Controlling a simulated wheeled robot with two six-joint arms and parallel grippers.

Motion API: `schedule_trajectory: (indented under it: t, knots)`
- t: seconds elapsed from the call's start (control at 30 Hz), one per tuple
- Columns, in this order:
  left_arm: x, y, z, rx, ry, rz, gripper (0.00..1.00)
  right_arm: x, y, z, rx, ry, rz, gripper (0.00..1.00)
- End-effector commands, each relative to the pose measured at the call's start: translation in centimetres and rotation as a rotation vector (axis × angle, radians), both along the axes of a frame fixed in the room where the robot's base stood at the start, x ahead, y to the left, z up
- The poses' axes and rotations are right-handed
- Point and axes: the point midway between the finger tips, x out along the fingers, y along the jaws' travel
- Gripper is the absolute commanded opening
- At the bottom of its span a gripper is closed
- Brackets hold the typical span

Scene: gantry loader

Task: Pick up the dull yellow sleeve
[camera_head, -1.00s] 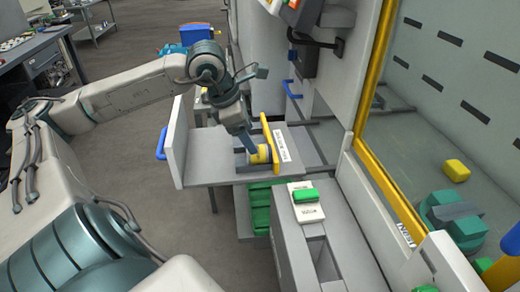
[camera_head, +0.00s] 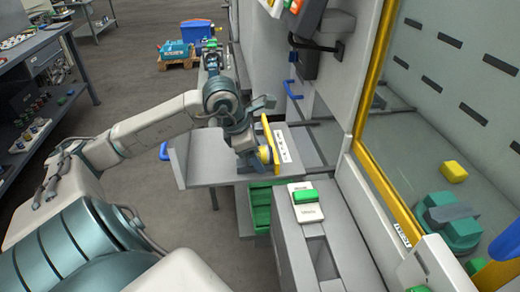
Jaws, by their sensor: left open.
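The dull yellow sleeve (camera_head: 264,154) lies on the grey shelf (camera_head: 207,170), close to the yellow-edged upright plate on the shelf's right side. Only part of it shows, because my left gripper (camera_head: 252,157) covers its left side. The left gripper points down at the sleeve from above and the left. Its jaws are open, with the fingertips right at the sleeve; I cannot tell whether they touch it. My right gripper is not in view.
The labelled plate (camera_head: 283,145) stands close right of the gripper. A grey panel (camera_head: 178,160) closes the shelf's left side. Green crates (camera_head: 262,208) sit below. A control box with a green button (camera_head: 305,197) stands in front. Glazed machine housing fills the right.

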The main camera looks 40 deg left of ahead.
Motion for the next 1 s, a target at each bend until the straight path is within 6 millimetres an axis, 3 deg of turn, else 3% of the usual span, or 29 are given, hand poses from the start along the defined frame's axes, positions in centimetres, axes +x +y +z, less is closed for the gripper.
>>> schedule_trajectory:
  t: [0.2,0.5,0.77,1.0]
  knots:
    - [0.0,0.0,0.0,0.001,-0.001,0.000,0.68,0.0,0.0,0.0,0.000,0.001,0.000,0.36]
    - [0.0,0.0,0.1,0.000,-0.002,-0.001,0.13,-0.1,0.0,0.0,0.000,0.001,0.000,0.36]
    - [0.0,0.0,0.2,0.000,-0.002,-0.001,0.13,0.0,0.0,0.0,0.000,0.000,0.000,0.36]
    - [0.1,0.0,2.0,0.001,-0.006,-0.002,0.13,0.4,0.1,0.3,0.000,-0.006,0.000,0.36]
